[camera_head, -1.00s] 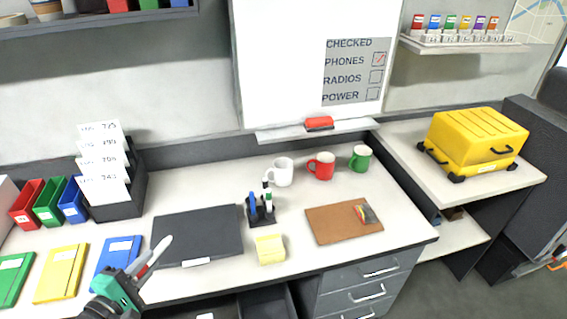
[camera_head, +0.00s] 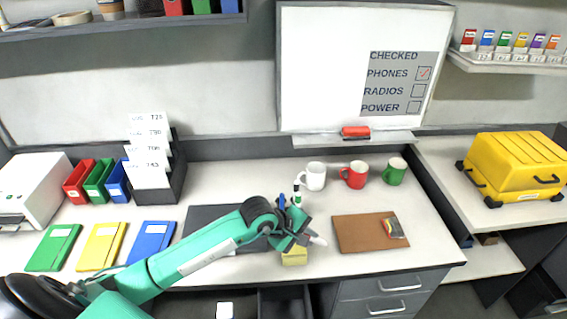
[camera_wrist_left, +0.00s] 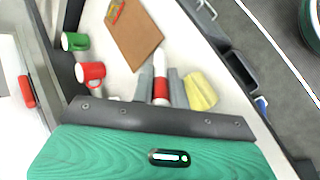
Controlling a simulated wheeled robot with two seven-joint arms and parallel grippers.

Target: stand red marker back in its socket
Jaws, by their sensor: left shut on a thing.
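The red marker (camera_wrist_left: 160,91) is between the grey fingers of my left gripper (camera_wrist_left: 161,88) in the left wrist view, white with a red band. In the head view my left gripper (camera_head: 312,236) is shut over the desk, just in front of the dark marker stand. Markers stand upright in that stand, one with a blue top (camera_head: 282,201) and one with a green top (camera_head: 297,198). My arm hides most of the stand, so I cannot make out its sockets. My right gripper is not in view.
A brown clipboard (camera_head: 362,234) lies to the right; white (camera_head: 314,177), red (camera_head: 354,175) and green (camera_head: 395,172) mugs stand behind. My arm crosses a dark desk pad (camera_head: 205,219).

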